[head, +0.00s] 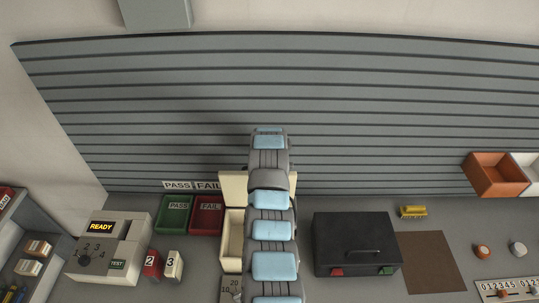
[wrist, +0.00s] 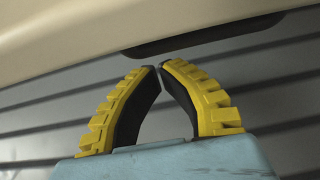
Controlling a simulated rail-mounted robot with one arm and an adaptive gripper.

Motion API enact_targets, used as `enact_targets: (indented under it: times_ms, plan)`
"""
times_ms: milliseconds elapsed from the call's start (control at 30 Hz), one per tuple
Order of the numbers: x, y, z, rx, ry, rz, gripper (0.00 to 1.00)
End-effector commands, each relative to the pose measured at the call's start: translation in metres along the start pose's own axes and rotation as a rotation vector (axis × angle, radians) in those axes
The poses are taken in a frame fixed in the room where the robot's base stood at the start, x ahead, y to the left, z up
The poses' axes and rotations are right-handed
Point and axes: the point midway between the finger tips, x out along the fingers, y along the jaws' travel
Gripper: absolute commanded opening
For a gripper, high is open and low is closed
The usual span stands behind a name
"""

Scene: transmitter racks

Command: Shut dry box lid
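The dry box appears to be the cream open box (head: 232,240) in the head view, partly hidden behind my arm. Its cream lid (head: 232,187) stands raised at the back, and my arm crosses in front of it. In the wrist view a cream panel (wrist: 90,35), likely the lid, spans the top, with a dark strip (wrist: 205,40) along its lower edge. My gripper (wrist: 159,67) has its yellow-backed fingers together at the tips, with nothing between them. The tips are just below the panel in the picture; contact cannot be told. The gripper is hidden in the head view.
Green PASS (head: 173,216) and red FAIL (head: 207,217) trays stand left of the box. A black case (head: 357,247) with a handle stands to the right. A READY tester (head: 108,250) is at left. A grey slatted wall (head: 380,120) rises behind the bench.

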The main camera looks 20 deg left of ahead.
Motion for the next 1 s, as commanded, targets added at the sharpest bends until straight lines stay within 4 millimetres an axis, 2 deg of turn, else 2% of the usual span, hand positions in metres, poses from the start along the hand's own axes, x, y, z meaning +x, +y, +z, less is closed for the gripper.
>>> enact_targets:
  times_ms: [400,1000]
  plan:
    - [-0.008,-0.001,0.011,0.0,-0.002,-0.001,0.0]
    - [-0.009,-0.003,0.013,-0.002,0.005,-0.002,0.0]
